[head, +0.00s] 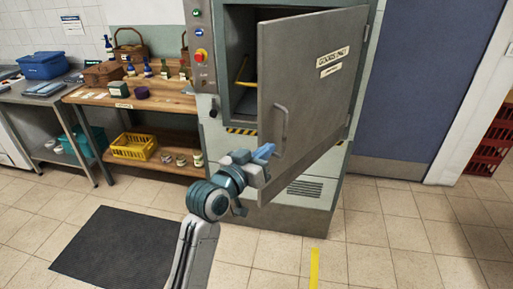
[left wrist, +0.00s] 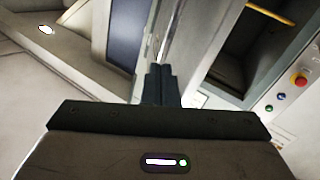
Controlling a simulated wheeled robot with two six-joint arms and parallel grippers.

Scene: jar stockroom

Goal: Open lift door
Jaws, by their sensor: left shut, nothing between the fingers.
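The grey lift door (head: 310,85) stands partly open in the head view, swung out from its right side. It bears a "GOODS ONLY" label and a vertical bar handle (head: 280,130). My left gripper (head: 265,151) is shut and empty beside the door's free edge, near the lower end of the handle. In the left wrist view the shut fingers (left wrist: 160,85) point at the door's edge (left wrist: 178,45); I cannot tell whether they touch it. The lift opening (head: 238,60) shows dark inside, with a yellow bar (head: 242,75). My right gripper is not in view.
A control panel with a red button (head: 200,55) is left of the opening. A wooden bench (head: 130,97) with baskets and bottles stands further left. A dark mat (head: 125,245) lies on the floor. Tiled floor right of the lift is clear; red crates (head: 492,140) stand far right.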

